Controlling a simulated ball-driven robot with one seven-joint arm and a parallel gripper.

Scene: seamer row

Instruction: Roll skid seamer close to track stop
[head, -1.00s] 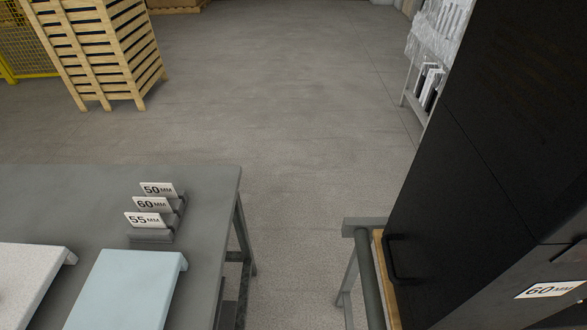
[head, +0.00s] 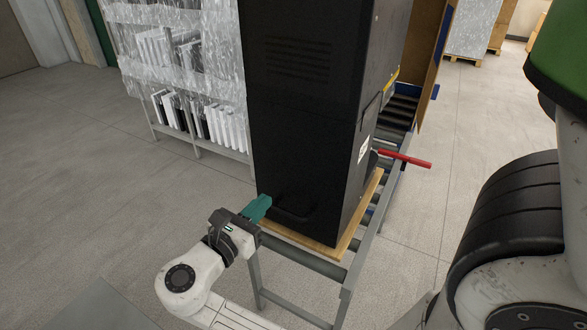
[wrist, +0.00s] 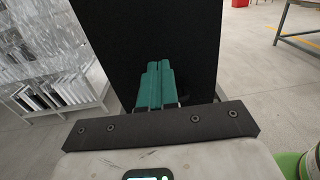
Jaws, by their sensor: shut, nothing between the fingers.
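The seamer (head: 310,120) is a tall black cabinet with a dark handle low on its near face and a white label on its right side. It stands upright on a wooden skid (head: 358,228) on the roller track (head: 402,112). It also fills the middle of the wrist view (wrist: 125,35). My gripper (head: 264,201) has teal fingers, shut and empty, at the cabinet's lower left near the handle. In the wrist view the shut fingers (wrist: 159,66) point at the black face. I cannot tell whether they touch it.
A red lever (head: 405,159) sticks out to the right beside the track. A plastic-wrapped rack (head: 185,70) with white and black panels stands left of the seamer. A brown panel (head: 437,60) stands behind at the track's far end. Floor is open left and right.

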